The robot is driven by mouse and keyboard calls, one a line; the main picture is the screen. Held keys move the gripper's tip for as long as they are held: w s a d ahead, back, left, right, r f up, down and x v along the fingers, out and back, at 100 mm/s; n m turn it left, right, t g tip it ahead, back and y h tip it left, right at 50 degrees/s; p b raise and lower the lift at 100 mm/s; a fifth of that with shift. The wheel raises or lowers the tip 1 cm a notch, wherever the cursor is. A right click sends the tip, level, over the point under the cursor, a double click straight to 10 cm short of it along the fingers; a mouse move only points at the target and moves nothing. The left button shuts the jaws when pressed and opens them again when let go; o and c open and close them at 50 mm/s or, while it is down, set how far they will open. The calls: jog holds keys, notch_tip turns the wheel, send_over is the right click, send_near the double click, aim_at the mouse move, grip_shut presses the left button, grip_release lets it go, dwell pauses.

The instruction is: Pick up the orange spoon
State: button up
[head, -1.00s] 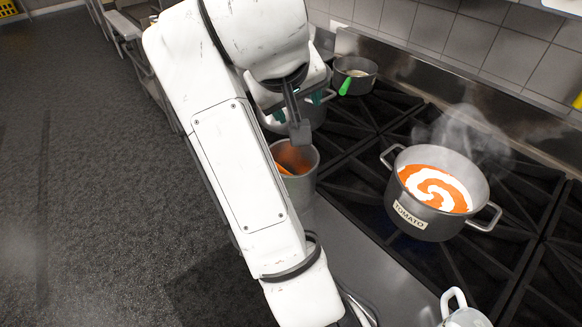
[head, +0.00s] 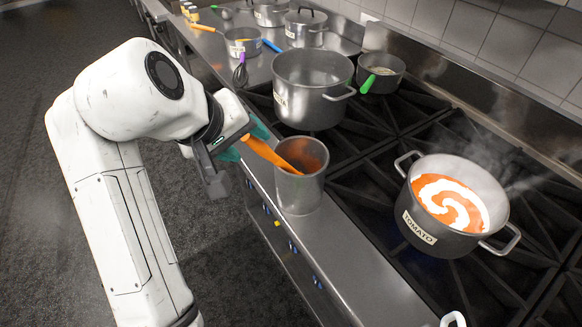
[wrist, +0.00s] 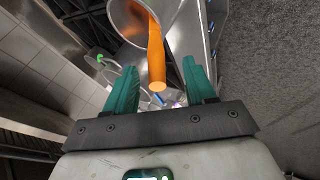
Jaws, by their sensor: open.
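The orange spoon (head: 268,154) leans out of a tall metal container (head: 299,190) on the steel counter edge, its handle pointing left toward my gripper. My gripper (head: 246,140) is beside the handle's end, left of the container. In the wrist view, the spoon handle (wrist: 156,62) comes down from the container (wrist: 124,20), and its end lies between the two teal fingers of my gripper (wrist: 162,90). The fingers are open, with a gap on both sides of the handle. The spoon's lower end is hidden inside the container.
A large pot (head: 312,85) stands behind the container. A steaming tomato pot (head: 445,240) is on the stove at right. A small pan with a green handle (head: 382,70) and a purple-handled whisk (head: 241,72) are farther back. Floor at left is clear.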

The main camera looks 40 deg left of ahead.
aim_at(261, 147)
jog(key=shift+p+x, duration=0.9)
jog(key=shift+x, duration=2.05)
jog(key=shift+w+r, duration=0.15)
jog(key=shift+w, duration=0.05)
jog(key=shift+c, duration=0.2)
grip_shut()
